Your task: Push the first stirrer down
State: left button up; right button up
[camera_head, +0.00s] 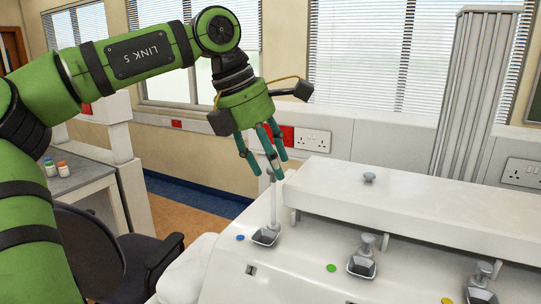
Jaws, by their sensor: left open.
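My left gripper (263,160) is open, with its teal fingers pointing down near the top of the first stirrer. The first stirrer (273,205) is a thin pale upright rod at the left end of the white machine (330,211). Its top reaches up between or just behind the fingertips; I cannot tell if they touch. Its lower end stands at a dark square dish (265,237) beside a blue button (240,238). My right gripper is not in view.
Two more stirrers, the middle one (365,243) and the right one (484,271), sit low over their own dishes. A green button (331,268) and a yellow button (447,301) lie beside them. A dark chair (95,245) stands left of the machine.

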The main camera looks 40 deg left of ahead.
pick_arm(q)
jog(key=shift+f, duration=0.1)
jog(key=shift+s, duration=0.1)
grip_shut()
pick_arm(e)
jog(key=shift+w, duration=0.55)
pick_arm(q)
jog(key=shift+f, duration=0.2)
notch_tip(320, 180, down, 9)
jog(key=b, duration=0.7)
jog(key=shift+f, duration=0.1)
jog(key=shift+s, duration=0.15)
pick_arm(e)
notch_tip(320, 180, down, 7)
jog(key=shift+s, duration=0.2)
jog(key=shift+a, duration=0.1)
